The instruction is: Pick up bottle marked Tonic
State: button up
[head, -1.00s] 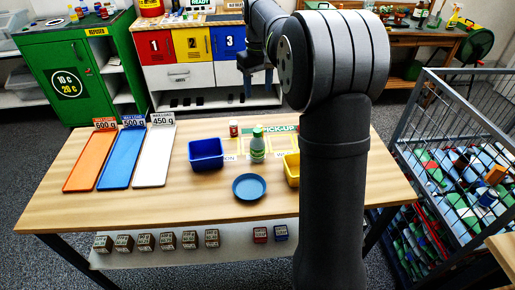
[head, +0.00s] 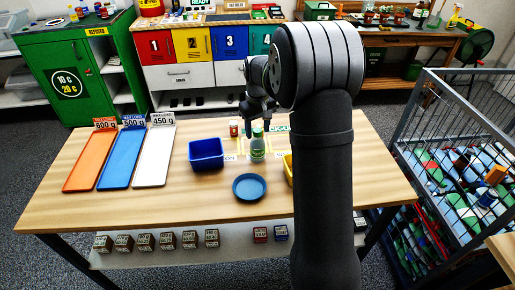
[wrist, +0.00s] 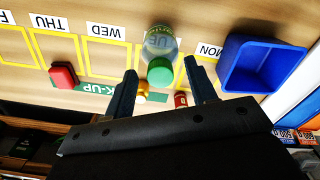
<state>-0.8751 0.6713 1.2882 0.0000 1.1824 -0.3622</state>
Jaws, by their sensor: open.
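A clear bottle with a green cap (head: 257,146) stands on the wooden table, right of the blue bin. In the wrist view the green-capped bottle (wrist: 161,46) stands on the marked mat, just beyond the fingertips and in line with the gap between them. No Tonic marking is readable on it. My gripper (head: 258,122) is above and behind the bottle in the head view, partly hidden by my arm. In the wrist view my gripper (wrist: 163,80) is open, with nothing held between its fingers.
A blue bin (head: 206,154) and a blue round dish (head: 249,187) are near the bottle. A small red-and-white container (head: 234,127) stands behind it. A yellow bin (head: 288,168) is partly hidden by my arm. The wrist view shows a red block (wrist: 63,75) and an orange-topped item (wrist: 142,91).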

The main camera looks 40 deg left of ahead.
jog(key=shift+f, duration=0.75)
grip_shut()
jog(key=shift+r, duration=0.15)
